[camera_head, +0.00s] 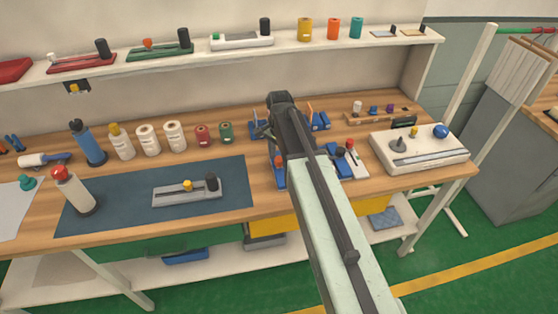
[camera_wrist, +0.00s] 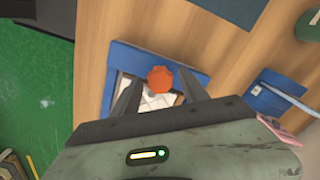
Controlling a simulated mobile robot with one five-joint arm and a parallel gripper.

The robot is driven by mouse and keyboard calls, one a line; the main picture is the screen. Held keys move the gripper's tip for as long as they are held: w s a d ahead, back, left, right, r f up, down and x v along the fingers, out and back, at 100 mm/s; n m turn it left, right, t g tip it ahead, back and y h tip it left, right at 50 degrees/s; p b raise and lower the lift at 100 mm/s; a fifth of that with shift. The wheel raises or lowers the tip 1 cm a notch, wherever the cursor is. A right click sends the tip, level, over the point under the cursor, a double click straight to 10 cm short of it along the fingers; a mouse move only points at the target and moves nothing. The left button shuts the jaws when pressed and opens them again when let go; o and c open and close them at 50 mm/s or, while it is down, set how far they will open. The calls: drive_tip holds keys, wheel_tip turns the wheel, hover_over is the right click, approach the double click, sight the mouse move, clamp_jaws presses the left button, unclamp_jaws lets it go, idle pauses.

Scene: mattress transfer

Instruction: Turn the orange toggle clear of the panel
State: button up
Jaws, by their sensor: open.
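The orange toggle (camera_wrist: 160,79) has a lobed round knob and shows near the middle of the wrist view. It stands over a panel with a blue frame (camera_wrist: 120,56) and a pale inner plate (camera_wrist: 150,100). My gripper (camera_wrist: 158,84) is open, with one dark finger on each side of the knob. I cannot tell whether either finger touches it. The gripper body hides the near part of the panel. In the head view my arm hides much of this spot, and a blue panel (camera_head: 278,176) shows just left of it.
A white panel (camera_head: 348,160) with a red knob stands just right of my arm. A white console (camera_head: 420,150) is farther right. A blue mat (camera_head: 110,205) with a grey toggle panel (camera_head: 187,194) lies left. A shelf (camera_head: 340,44) runs along the back.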

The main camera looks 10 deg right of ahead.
clamp_jaws()
drive_tip(key=shift+n, duration=0.4)
drive_tip(key=n, duration=0.8)
drive_tip(key=shift+n, duration=0.3)
drive_tip(key=n, duration=0.4)
drive_tip(key=shift+d+n, duration=0.1)
drive_tip(key=shift+n, duration=2.1)
